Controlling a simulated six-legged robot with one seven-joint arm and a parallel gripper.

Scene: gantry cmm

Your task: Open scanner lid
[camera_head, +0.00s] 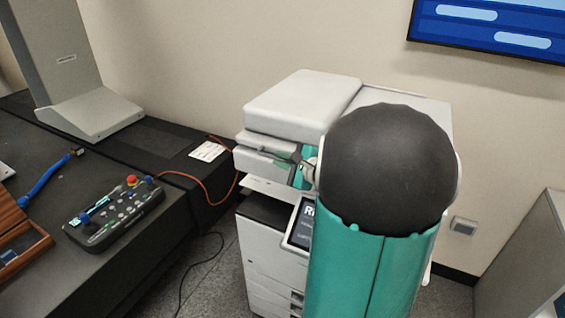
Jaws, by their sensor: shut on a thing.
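The scanner lid (300,105) is the pale grey top of the printer-scanner (262,255) in the middle of the view. It looks down or nearly down; whether a gap shows under its front edge I cannot tell. My gripper (292,160) is at the lid's front edge, just left of my large dark arm joint. Its dark fingers are small here and look shut on the lid's edge. My teal and black arm hides the right part of the lid and the machine's right front.
An orange cable (205,187) hangs near the scanner. A wall screen (490,25) is at upper right, a grey cabinet (525,260) at lower right.

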